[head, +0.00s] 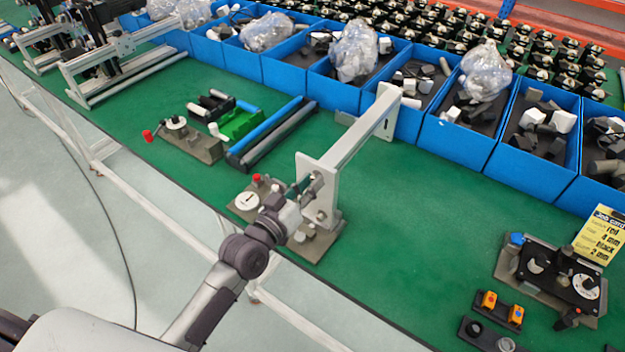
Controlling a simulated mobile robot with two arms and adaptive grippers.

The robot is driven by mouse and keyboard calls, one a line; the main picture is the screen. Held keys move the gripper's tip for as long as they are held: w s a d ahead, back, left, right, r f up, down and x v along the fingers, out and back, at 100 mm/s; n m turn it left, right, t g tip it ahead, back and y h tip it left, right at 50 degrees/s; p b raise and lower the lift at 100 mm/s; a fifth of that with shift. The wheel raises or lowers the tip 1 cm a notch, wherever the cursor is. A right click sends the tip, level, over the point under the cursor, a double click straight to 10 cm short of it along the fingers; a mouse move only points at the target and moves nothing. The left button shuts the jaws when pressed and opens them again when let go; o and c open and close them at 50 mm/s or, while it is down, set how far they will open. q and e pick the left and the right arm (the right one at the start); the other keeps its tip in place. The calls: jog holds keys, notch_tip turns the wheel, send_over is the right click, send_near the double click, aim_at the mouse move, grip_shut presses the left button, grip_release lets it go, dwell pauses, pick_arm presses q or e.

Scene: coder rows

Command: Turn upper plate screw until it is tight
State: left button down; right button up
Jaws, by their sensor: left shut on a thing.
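A pale grey bracket (350,145) stands on the green table, with an upright plate (329,190) at its near end. My left gripper (312,184) is at the upper part of this plate, on its near left face. It is shut on the upper plate screw, which the fingers hide almost wholly. A lower plate screw (321,215) shows as a small round head below the gripper. How tight the upper screw is cannot be seen. My right gripper is not in view.
A fixture base (318,246) with a white dial and red knob lies beneath the gripper. Blue bins (455,142) line the back. A dial fixture (550,275) and yellow job card (600,236) stand at the right. The green table (410,235) is clear between.

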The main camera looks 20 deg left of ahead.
pick_arm(q)
jog(key=m+p, duration=0.2)
jog(key=m, duration=0.7)
jog(key=shift+w, duration=0.1)
jog(key=c, duration=1.2)
grip_release()
jog(key=shift+o, duration=0.2)
jog(key=n+p, duration=0.2)
jog(key=n, duration=0.8)
